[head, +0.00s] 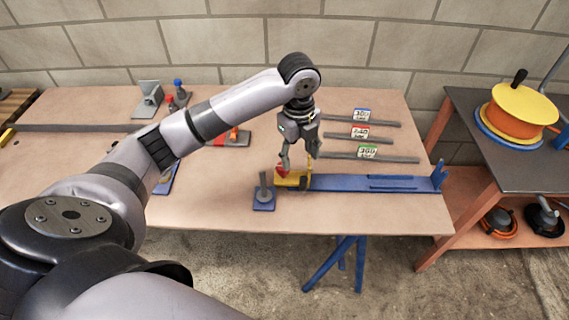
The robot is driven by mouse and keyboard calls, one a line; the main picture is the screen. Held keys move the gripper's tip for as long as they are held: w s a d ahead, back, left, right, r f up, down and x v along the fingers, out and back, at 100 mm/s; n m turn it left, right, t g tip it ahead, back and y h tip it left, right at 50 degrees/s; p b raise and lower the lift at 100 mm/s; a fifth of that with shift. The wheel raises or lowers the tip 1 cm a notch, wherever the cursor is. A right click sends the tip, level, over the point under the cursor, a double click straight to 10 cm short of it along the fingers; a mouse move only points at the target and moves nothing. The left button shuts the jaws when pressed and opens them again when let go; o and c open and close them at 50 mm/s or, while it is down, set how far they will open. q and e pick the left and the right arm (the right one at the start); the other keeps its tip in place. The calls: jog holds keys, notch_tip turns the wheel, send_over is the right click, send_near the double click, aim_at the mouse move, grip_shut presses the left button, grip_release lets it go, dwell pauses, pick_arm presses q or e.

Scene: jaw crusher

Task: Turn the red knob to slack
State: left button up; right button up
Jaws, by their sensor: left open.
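The red knob (282,170) sits on a small yellow block (290,181) at the left end of a long blue rail (345,184) on the wooden table. My left gripper (297,164) points down just above the yellow block, its fingers apart. One finger is beside the red knob and hides part of it. I cannot tell whether the finger touches the knob. My right gripper is not in view.
A blue base with a grey post (264,196) stands just left of the block. Grey bars with numbered tags (362,115) lie behind the rail. An orange spool with a yellow top (518,112) stands on the dark bench (462,108) at right. The table (215,210) is clear in front.

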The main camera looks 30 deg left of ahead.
pick_arm(q)
notch_tip(320, 180, up, 7)
jog(key=m, duration=0.2)
send_over(283, 171)
jog(key=w+a, duration=0.1)
jog(key=shift+g, duration=0.3)
jog(key=f, duration=0.8)
jog(key=f+p, duration=0.1)
jog(key=f, duration=0.7)
jog(key=shift+w+f, duration=0.2)
jog(key=shift+f, duration=0.2)
jog(key=shift+c, duration=0.5)
jog(key=c, duration=1.1)
